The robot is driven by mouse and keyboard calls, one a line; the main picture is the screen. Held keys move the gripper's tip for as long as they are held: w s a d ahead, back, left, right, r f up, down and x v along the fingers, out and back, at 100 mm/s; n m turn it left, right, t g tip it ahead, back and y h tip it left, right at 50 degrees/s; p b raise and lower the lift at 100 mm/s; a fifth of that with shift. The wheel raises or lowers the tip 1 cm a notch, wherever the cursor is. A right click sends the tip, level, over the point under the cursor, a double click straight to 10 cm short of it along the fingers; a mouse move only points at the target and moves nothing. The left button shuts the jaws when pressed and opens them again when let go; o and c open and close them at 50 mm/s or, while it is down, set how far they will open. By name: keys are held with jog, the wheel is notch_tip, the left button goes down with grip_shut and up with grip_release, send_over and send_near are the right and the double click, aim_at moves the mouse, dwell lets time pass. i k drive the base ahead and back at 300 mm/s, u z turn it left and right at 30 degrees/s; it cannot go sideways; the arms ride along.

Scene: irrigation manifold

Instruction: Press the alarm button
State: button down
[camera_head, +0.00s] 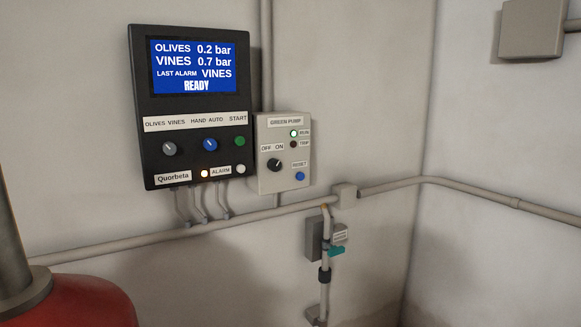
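A black control box (148,100) marked Quorbeta hangs on the wall left of centre. Along its bottom edge is an ALARM label (221,171). A small round whitish button (241,169) sits just right of that label. A lit amber lamp (204,173) sits just left of it. Above are a grey knob (169,149), a blue knob (210,144) and a green START button (240,141). The blue screen (194,65) reads OLIVES 0.2 bar, VINES 0.7 bar, LAST ALARM VINES, READY. My gripper is not in view.
A grey GREEN PUMP box (287,189) adjoins on the right, with a black knob (275,165), blue RESET button (300,176) and lit green RUN lamp (294,133). A pipe (110,246) runs below. A red rounded vessel (95,300) fills the lower left. Space before the boxes looks clear.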

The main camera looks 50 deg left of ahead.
aim_at(241, 168)
jog(key=u, duration=0.85)
jog(key=i, duration=0.8)
jog(key=u, duration=0.9)
